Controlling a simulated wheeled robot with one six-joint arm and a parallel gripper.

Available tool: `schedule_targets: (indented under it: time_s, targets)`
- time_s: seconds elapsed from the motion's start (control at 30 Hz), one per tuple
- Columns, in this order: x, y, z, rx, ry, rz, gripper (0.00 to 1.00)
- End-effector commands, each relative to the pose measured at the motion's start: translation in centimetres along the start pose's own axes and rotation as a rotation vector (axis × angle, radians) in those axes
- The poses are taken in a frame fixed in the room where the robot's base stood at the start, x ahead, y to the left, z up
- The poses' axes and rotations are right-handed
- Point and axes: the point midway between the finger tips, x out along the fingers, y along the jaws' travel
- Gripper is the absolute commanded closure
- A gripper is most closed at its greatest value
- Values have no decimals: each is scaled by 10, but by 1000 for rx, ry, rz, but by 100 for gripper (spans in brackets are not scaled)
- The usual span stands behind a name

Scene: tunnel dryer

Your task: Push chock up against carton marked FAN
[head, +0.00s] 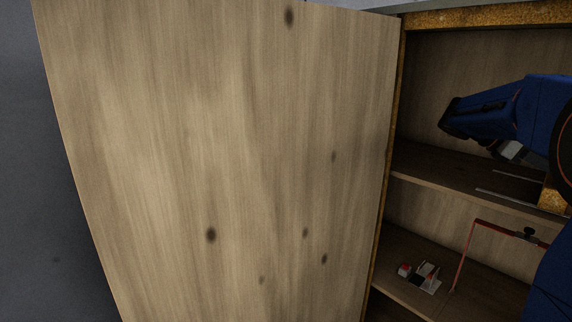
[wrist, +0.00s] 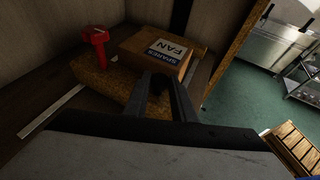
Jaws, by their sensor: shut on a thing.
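The carton marked FAN (wrist: 150,43) is a brown box with a white and blue label, in the wrist view. A speckled yellow-brown block (wrist: 98,77), which I take for the chock, lies at the carton's near left side; it also shows in the head view (head: 553,197). Whether a gap separates them I cannot tell. My gripper (wrist: 160,88) is shut on a small dark piece that seems to be the chock's grip, just in front of the carton. The fingers hide part of the chock and the carton's lower face. In the head view my arm hides the carton.
Pale strips (wrist: 54,110) run along the shelf. A rusty post (wrist: 237,50) is at the right. A large wooden door (head: 220,160) stands left of the shelves. Small items (head: 425,277) sit on the lower shelf.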

Motion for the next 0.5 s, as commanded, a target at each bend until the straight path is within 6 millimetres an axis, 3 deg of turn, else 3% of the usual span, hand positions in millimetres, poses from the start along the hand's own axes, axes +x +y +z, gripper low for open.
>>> schedule_targets:
  time_s: [0.5]
  targets:
    - [10, -5, 4, 0, 0, -1, 99]
